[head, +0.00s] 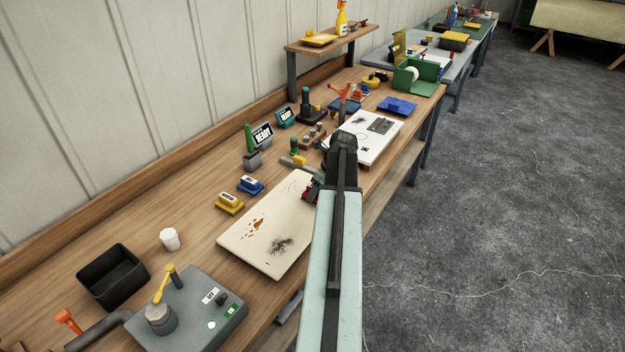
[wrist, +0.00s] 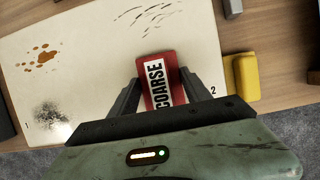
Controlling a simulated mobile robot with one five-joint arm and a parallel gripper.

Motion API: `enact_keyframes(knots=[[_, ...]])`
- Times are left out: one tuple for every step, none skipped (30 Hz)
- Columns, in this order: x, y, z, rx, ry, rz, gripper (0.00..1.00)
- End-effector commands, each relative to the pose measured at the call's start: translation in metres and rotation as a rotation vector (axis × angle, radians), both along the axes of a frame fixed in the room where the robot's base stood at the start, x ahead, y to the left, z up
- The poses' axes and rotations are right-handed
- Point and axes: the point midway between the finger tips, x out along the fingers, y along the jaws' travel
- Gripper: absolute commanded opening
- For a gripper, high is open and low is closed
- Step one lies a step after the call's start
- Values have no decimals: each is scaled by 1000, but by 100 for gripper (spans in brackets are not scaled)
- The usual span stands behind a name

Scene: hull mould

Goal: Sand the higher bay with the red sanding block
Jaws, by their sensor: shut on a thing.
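My gripper (wrist: 162,82) is shut on the red sanding block (wrist: 158,68), which carries a white label reading COARSE. The block is over the right part of a cream panel (wrist: 95,50); I cannot tell whether it touches the surface. The panel has brown stains (wrist: 42,57) at left, a sooty black patch (wrist: 50,115) near the mark 1, and dark scratches (wrist: 150,14) at the far edge. The mark 2 is right of the block. In the head view my gripper (head: 316,183) is over the panel's right end, and my arm hides part of it (head: 250,215).
A yellow block (wrist: 246,76) lies just right of the panel. On the bench are a yellow-based block (head: 229,204), a blue-based block (head: 250,186), a white cup (head: 170,239), a black bin (head: 113,277) and a grey control box (head: 190,310). A white panel (head: 372,138) lies beyond.

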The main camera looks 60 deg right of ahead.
Motion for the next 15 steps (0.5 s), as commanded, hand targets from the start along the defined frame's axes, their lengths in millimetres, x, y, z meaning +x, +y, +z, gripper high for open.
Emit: enact_keyframes(knots=[[0,-4,0,0,3,-1,24],[0,-5,0,0,5,-1,24],[-1,-8,-1,0,8,-2,24],[-1,-9,-1,0,11,-3,24],[-1,-11,-1,0,13,-3,24],[-2,-13,-1,0,14,-4,24],[-2,-15,-1,-1,14,-4,24],[-2,-17,-1,-1,13,-4,24],[-3,-19,-1,0,13,-5,24],[-3,-21,-1,0,13,-5,24],[-9,-24,-1,0,13,-16,24],[-8,-19,-1,0,13,-12,24],[-7,-16,-1,0,13,-11,24],[-7,-14,-1,0,13,-11,24],[-6,-12,-1,-1,13,-10,24]])
